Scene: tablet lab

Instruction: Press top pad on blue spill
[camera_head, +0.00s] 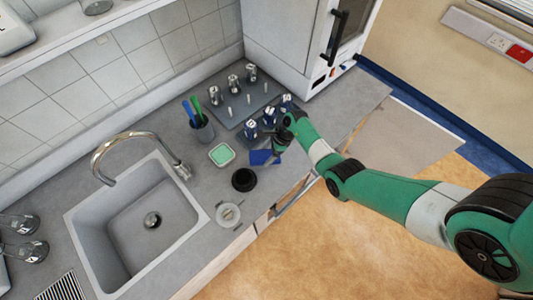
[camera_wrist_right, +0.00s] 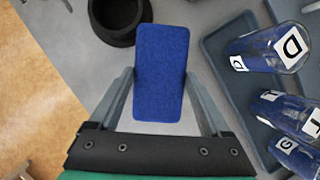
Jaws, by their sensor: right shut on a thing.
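My right gripper (camera_head: 273,150) is over the counter, below the front row of labelled glasses. In the right wrist view its two fingers (camera_wrist_right: 160,98) are shut on the sides of a flat, textured blue pad (camera_wrist_right: 160,65). The pad also shows in the head view (camera_head: 262,157), close to the counter; I cannot tell whether it touches the surface. I see no separate blue spill; anything under the pad is hidden. A green pad (camera_head: 221,154) sits in a pale square dish to the left. My left gripper is not in view.
A black round holder (camera_head: 244,180) stands close to the pad. Labelled glasses with blue contents (camera_wrist_right: 268,52) stand on a grey tray (camera_wrist_right: 222,70) to the right. A cup of pens (camera_head: 201,128), a white round dish (camera_head: 228,215) and the sink (camera_head: 140,215) are further left.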

